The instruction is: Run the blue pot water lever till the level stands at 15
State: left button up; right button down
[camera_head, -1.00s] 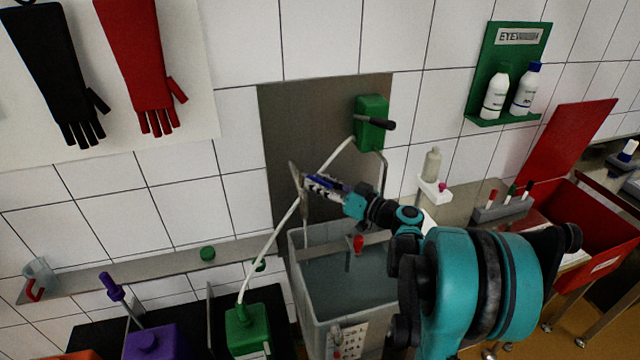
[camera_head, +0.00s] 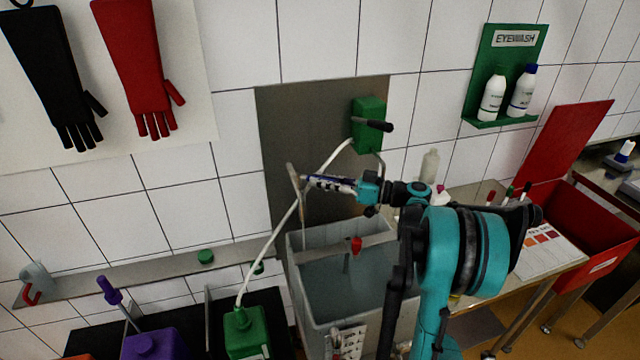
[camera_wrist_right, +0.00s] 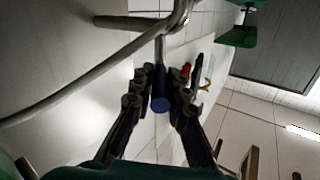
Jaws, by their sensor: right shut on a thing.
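The lever shows in the right wrist view as a grey rod with a dark blue round end (camera_wrist_right: 160,103), below a curved grey pipe (camera_wrist_right: 100,62). My right gripper (camera_head: 328,184) reaches in from the right to the upright tap pipe (camera_head: 295,184) over the steel basin (camera_head: 291,262). In the wrist view its two fingers (camera_wrist_right: 160,80) lie on either side of the lever and are shut on it. In the head view the fingers mostly hide the lever. Water (camera_head: 345,285) stands in the basin. I cannot read a level figure, and no blue pot is clear. My left gripper is not in view.
A green wall dispenser (camera_head: 369,122) with a dark handle is above and right of my gripper. A red-handled part (camera_head: 356,246) is at the basin. A green can (camera_head: 244,333) and a purple can (camera_head: 152,345) stand left. A red bin (camera_head: 600,225) is right.

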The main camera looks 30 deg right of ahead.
jog(key=shift+w+d+n+g+y, duration=0.25)
jog(key=shift+n+g+y, duration=0.3)
jog(key=shift+g, duration=0.05)
jog(key=shift+w+d+n+g+y, duration=0.2)
jog(key=shift+w+n+g+y, duration=0.05)
jog(key=shift+n+g+y, duration=0.35)
jog(key=c, duration=1.5)
grip_release()
jog(key=v, duration=1.2)
jog(key=shift+d, duration=0.1)
jog(key=shift+w, duration=0.1)
